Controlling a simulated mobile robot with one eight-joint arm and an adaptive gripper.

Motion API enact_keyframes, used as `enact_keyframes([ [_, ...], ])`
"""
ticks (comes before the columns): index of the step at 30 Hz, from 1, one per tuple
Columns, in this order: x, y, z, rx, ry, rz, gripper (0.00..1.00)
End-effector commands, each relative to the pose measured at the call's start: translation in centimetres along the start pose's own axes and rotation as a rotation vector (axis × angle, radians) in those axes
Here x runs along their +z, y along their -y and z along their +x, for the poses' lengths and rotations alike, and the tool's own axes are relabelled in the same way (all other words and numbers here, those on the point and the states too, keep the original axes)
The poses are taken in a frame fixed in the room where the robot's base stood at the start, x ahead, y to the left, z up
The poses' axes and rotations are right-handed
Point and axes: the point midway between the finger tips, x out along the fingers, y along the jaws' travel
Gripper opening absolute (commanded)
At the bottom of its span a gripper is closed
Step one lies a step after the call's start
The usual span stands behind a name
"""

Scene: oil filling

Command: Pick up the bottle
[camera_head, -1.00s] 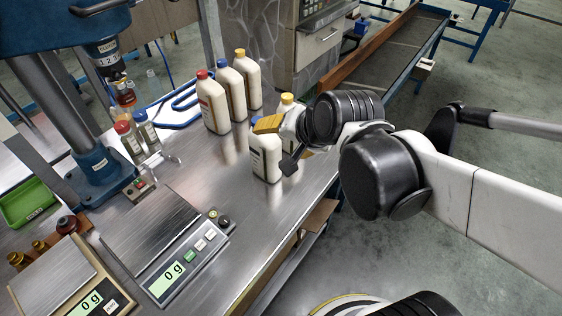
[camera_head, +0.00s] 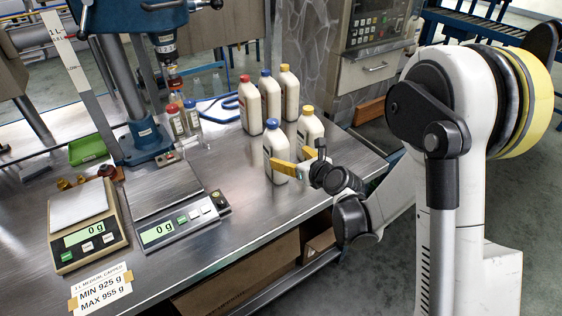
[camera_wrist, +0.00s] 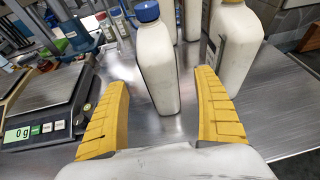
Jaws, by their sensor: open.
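A white bottle with a blue cap (camera_head: 275,142) stands upright on the metal table, nearest the table's front edge among the large bottles. It also shows in the wrist view (camera_wrist: 157,62), standing between the two yellow fingers. My gripper (camera_head: 289,159) is open at the bottle's right front side, low above the table; the fingers also show in the wrist view (camera_wrist: 162,80). Gaps show on both sides of the bottle, so the fingers look apart from it. A yellow-capped bottle (camera_head: 309,128) stands close behind, just outside the right finger in the wrist view.
Red-capped (camera_head: 250,106), blue-capped (camera_head: 270,98) and yellow-capped (camera_head: 290,98) bottles stand farther back. Two small bottles (camera_head: 184,122) stand by the blue drill-press-like stand (camera_head: 140,142). Two scales (camera_head: 90,235) are at left. Bare table (camera_head: 235,185) lies between scales and bottles.

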Motion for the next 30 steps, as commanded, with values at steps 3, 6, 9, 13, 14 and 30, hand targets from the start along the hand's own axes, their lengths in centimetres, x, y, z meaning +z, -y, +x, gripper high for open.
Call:
enact_keyframes([
  [3,-0.2,-0.1,2.1,0.002,-0.001,-0.002,0.80],
  [6,-0.2,-0.1,3.8,0.001,-0.001,-0.005,0.80],
  [9,-0.2,0.0,4.6,0.000,-0.001,-0.004,0.80],
  [13,-0.5,-0.1,5.8,0.001,-0.001,-0.004,0.80],
  [14,-0.7,-0.1,6.2,0.001,-0.001,-0.005,0.80],
  [30,-0.6,-0.1,9.6,0.000,-0.001,-0.006,0.53],
])
